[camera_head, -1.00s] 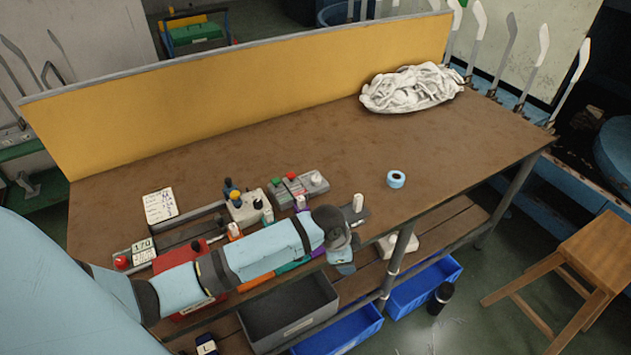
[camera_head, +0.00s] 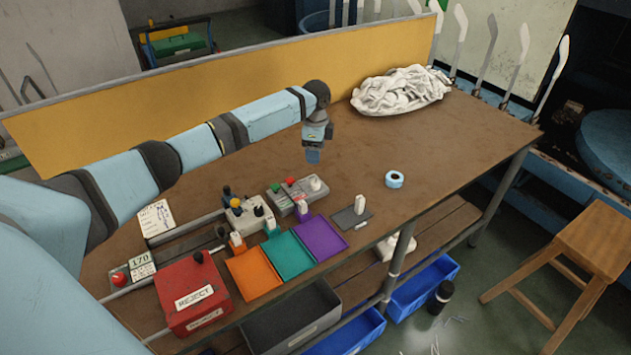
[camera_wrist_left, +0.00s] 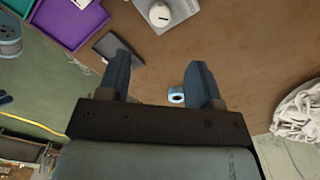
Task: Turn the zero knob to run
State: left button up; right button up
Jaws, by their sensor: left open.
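A grey control box (camera_head: 284,204) on the table carries a red button, a green part and a round white knob (camera_head: 316,184). The white knob also shows in the left wrist view (camera_wrist_left: 159,14), beyond the fingers at the top. A second pale control box (camera_head: 247,216) beside it has yellow, blue and dark knobs. No label is legible, so I cannot tell which knob is the zero knob. My left gripper (camera_head: 313,156) is above the table behind the boxes, pointing down. Its fingers (camera_wrist_left: 160,84) are apart and empty. My right gripper is not in view.
Orange (camera_head: 254,274), teal (camera_head: 289,255) and purple (camera_head: 321,238) trays and a red reject box (camera_head: 193,293) line the front edge. A blue tape roll (camera_head: 395,179) and white cloth pile (camera_head: 401,91) lie right. The yellow panel (camera_head: 200,100) closes the back.

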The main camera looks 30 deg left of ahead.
aim_at(315, 182)
pick_arm(q)
notch_tip(315, 182, down, 12)
jog(key=shift+r, duration=0.15)
jog(key=shift+c, duration=0.2)
jog(key=c, duration=0.9)
